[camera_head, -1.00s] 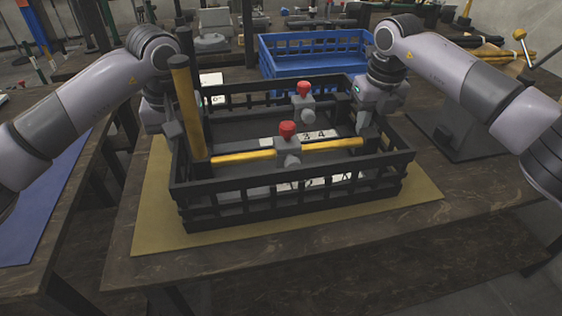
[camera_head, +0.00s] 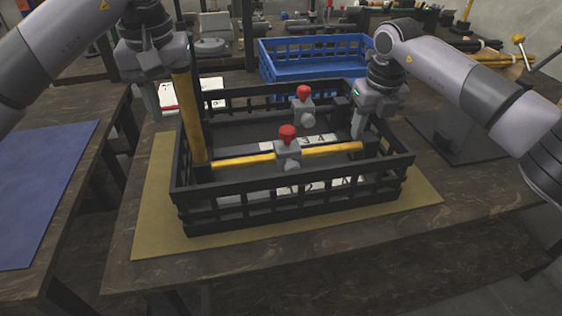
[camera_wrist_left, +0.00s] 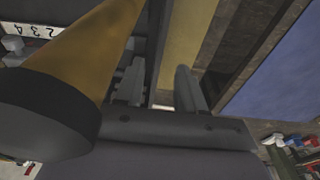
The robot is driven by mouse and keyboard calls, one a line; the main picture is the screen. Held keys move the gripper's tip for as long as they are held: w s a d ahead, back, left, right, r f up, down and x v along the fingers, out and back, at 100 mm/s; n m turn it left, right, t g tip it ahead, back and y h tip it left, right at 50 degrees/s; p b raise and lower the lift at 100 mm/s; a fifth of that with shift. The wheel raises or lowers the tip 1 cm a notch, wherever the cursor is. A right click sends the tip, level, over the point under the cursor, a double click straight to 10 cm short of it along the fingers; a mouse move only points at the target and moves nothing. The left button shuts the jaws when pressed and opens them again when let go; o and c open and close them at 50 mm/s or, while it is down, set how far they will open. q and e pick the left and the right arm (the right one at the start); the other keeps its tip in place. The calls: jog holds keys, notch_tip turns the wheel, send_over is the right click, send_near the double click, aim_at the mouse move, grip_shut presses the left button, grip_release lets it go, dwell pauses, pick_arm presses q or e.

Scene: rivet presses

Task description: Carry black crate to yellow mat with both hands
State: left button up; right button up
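The black crate (camera_head: 285,207) rests on the yellow mat (camera_head: 158,238), with mat showing in front and at both sides. The crate holds two red-topped grey parts, yellow bars and white number cards. My left gripper (camera_head: 158,98) is above the crate's left end, beside the upright yellow post. In the left wrist view its two fingers (camera_wrist_left: 160,86) stand apart with nothing clamped between them. My right gripper (camera_head: 361,122) is at the crate's right end wall. One finger shows inside the wall; the other is hidden, so its grip is unclear.
A blue crate (camera_head: 312,66) stands behind the black crate. A blue mat (camera_head: 40,190) lies on a separate table at the left, across a gap. A dark stand (camera_head: 465,135) is to the right. The table's front strip is clear.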

jog(key=r, duration=0.4)
jog(key=s+r, duration=0.1)
jog(key=r, duration=0.7)
jog(key=shift+s+d, duration=0.15)
jog(key=shift+s, duration=0.25)
